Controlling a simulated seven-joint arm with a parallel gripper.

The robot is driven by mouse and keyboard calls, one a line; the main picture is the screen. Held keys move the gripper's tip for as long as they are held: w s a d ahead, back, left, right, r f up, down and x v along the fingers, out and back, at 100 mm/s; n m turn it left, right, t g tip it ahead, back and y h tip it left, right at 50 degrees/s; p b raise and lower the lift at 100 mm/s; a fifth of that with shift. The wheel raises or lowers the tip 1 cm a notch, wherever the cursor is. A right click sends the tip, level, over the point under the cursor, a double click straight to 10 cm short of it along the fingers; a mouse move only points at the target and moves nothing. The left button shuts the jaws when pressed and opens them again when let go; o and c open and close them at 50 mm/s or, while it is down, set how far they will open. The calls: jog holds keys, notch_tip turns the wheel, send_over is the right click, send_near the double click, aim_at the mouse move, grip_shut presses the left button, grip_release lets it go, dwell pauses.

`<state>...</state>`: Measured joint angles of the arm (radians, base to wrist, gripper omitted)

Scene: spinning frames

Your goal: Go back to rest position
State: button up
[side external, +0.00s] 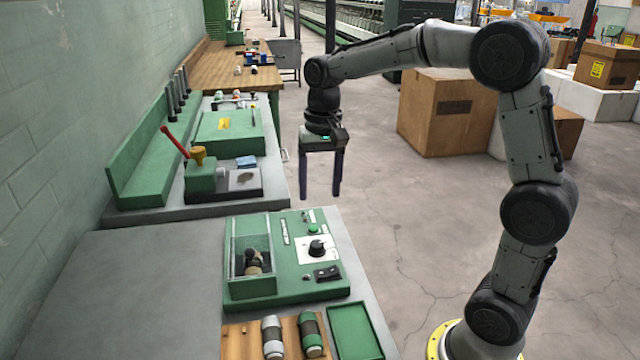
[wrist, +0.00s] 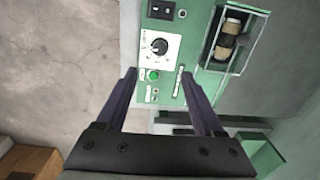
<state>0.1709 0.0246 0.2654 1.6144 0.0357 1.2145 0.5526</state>
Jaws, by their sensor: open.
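My gripper (side external: 321,190) hangs from the wrist with its two dark fingers pointing down. The fingers are spread apart with nothing between them. In the side external view it is in the air near the right edge of the workbench. In the wrist view the gripper (wrist: 162,80) frames part of the green control panel (wrist: 190,52) below it. The green machine (side external: 275,292) has a dark knob (side external: 317,247), a green button (side external: 313,229) and a clear-covered compartment (side external: 252,262) holding a bobbin-like part.
Two bobbins (side external: 312,335) lie on a wooden rack beside an empty green tray (side external: 355,332). A red-handled device (side external: 201,176) stands on the farther grey bench (side external: 150,214). Cardboard boxes (side external: 446,112) stand on the floor behind my arm.

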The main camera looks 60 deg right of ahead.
jog(key=shift+r, duration=0.15)
jog(key=s+a+r+n+t, duration=0.1)
jog(key=s+a+r+t, duration=0.15)
jog(key=s, duration=0.25)
jog(key=s+a+r+n+t, duration=0.1)
jog(key=s+a+r, duration=0.1)
jog(key=s+r, duration=0.3)
jog(key=s+a+f+n+t, duration=0.1)
jog(key=s+f+n+t, duration=0.1)
jog(key=s+f+n, duration=0.4)
jog(key=s+f, duration=0.1)
jog(key=s, duration=0.3)
jog(key=shift+s, duration=0.25)
